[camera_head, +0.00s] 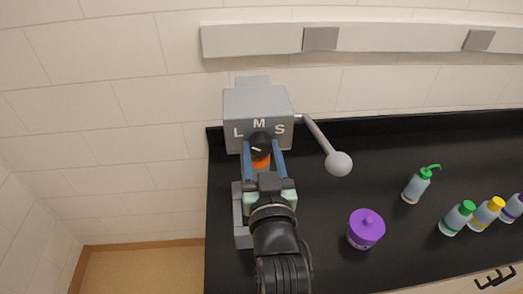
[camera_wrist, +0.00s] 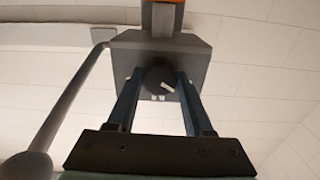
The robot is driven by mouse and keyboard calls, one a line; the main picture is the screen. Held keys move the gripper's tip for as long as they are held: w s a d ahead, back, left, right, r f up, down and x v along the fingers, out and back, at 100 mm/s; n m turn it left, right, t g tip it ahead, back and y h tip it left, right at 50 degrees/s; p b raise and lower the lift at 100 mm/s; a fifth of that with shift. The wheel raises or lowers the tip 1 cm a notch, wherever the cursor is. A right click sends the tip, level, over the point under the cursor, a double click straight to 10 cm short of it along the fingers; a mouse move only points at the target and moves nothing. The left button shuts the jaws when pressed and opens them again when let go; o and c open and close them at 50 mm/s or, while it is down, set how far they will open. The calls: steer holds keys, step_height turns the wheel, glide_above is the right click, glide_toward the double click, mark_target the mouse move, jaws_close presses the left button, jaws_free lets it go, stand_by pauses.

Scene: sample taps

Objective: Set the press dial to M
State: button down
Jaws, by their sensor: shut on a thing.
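The grey press (camera_head: 257,103) stands at the left end of the black counter, with the letters L, M and S on its face, M at the top middle. Its black dial (camera_head: 262,141) has a white pointer mark that lies toward the left, on the L side, not up at M. The dial also shows in the wrist view (camera_wrist: 154,74), with its white mark toward the lower right. My gripper (camera_head: 261,147) has its two blue fingers on either side of the dial, shut on it. The fingers hide parts of the dial's sides.
The press's lever with a grey ball (camera_head: 338,163) sticks out to the right of the dial. A purple lidded jar (camera_head: 365,230), a green-topped squeeze bottle (camera_head: 414,187) and several capped bottles (camera_head: 456,218) stand further right. A rail (camera_head: 400,40) runs along the wall.

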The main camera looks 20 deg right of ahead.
steer(key=m+p, duration=0.1)
steer(key=m, duration=0.5)
steer(key=m+p, duration=0.1)
steer(key=m, duration=0.4)
stand_by(0.3)
steer(key=shift+m, duration=0.4)
steer(key=shift+c, duration=1.5)
jaws_free()
steer(key=shift+s, duration=0.1)
